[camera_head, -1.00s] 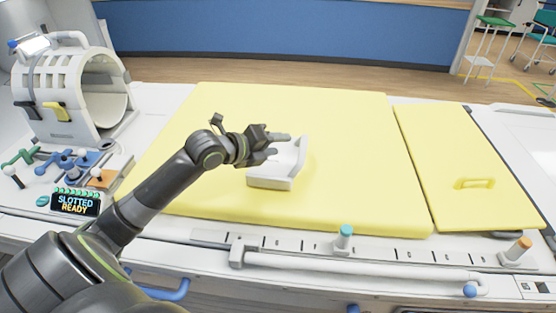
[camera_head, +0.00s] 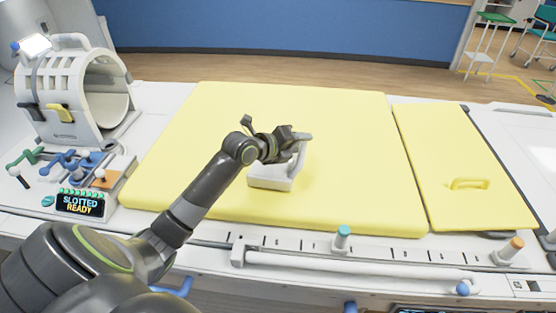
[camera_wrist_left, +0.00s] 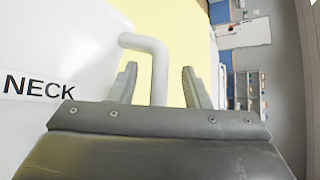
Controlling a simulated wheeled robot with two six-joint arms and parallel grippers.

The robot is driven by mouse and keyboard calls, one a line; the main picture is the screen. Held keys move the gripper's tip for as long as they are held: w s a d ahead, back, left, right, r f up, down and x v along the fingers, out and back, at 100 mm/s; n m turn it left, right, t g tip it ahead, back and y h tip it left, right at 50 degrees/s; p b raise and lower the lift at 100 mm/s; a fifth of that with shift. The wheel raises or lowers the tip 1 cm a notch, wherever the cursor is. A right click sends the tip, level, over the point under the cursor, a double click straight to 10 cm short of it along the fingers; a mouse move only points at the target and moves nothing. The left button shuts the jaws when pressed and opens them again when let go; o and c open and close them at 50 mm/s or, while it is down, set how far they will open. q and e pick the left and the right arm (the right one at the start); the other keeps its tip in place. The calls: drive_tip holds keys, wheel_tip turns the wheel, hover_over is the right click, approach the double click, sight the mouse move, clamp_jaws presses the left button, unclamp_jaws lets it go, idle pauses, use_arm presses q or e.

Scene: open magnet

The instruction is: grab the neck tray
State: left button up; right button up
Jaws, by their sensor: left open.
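The neck tray (camera_head: 268,178) is a white tray lying on the yellow mat (camera_head: 220,110). In the left wrist view its white side (camera_wrist_left: 45,60) bears the word NECK, and a bent white bar handle (camera_wrist_left: 159,72) sticks out from it. My left gripper (camera_head: 300,140) is over the tray's right side. In the left wrist view my left gripper (camera_wrist_left: 158,85) is open, with one finger on each side of the handle and gaps visible. In the head view my gripper and wrist hide part of the tray. My right gripper is not in view.
A white slotted cylindrical coil (camera_head: 75,95) stands at the left, with blue and green handles and a SLOTTED READY display (camera_head: 80,204) before it. A yellow pad (camera_head: 460,165) with a handle lies right. A white rail (camera_head: 350,268) runs along the front.

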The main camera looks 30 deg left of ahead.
use_arm(q)
clamp_jaws()
idle(1.4)
